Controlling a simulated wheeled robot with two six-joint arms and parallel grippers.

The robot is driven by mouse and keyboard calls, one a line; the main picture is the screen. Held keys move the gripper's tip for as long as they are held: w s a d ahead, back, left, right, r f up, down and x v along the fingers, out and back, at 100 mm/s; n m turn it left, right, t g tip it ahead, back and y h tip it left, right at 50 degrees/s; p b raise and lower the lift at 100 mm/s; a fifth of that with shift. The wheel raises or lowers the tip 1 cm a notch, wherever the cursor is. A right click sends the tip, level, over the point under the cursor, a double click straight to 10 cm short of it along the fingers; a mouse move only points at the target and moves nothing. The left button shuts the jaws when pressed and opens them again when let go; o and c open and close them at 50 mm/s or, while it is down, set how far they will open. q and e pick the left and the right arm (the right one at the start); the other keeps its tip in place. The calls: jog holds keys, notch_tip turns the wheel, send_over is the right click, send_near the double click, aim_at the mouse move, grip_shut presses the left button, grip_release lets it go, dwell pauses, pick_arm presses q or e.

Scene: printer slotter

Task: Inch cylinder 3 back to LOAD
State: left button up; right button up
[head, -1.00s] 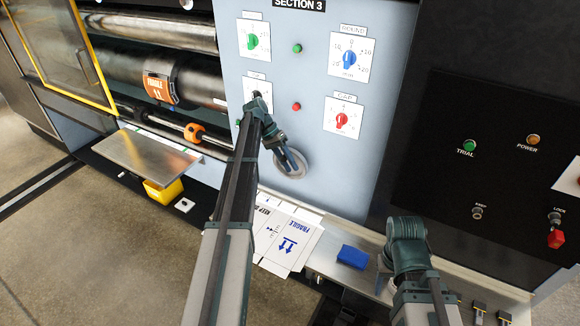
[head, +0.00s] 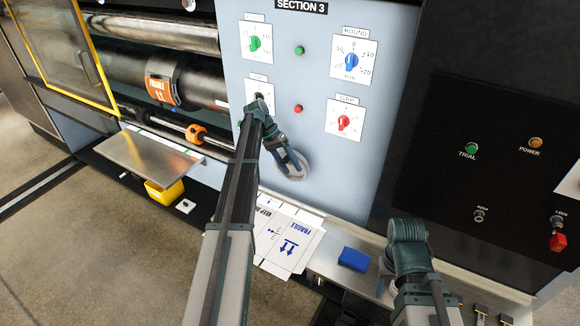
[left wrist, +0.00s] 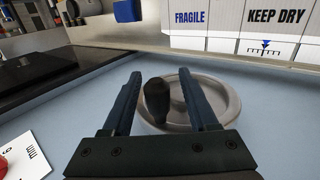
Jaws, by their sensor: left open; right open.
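The handwheel, a pale grey ring with a black handle (left wrist: 157,101), is on the lower part of the light blue SECTION 3 panel. The wheel also shows in the head view (head: 293,171), partly behind my left gripper (head: 285,156). In the left wrist view my left gripper (left wrist: 160,82) is open, with its two fingers on either side of the handle; I cannot tell whether they touch it. A dark cylinder (head: 128,71) with an orange FRAGILE label lies left of the panel. My right arm stands at the lower right; its fingers are hidden.
Dials and a green and a red button (head: 298,109) are on the panel above the wheel. FRAGILE cardboard (head: 290,246) and a blue block (head: 353,259) lie on the ledge below. A dark control panel (head: 490,180) is at the right. The floor at left is clear.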

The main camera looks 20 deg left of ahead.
pick_arm(q)
jog(key=p+v, duration=1.1)
jog(key=v, duration=0.2)
jog(key=shift+r, duration=0.3)
jog(key=shift+a, duration=0.1)
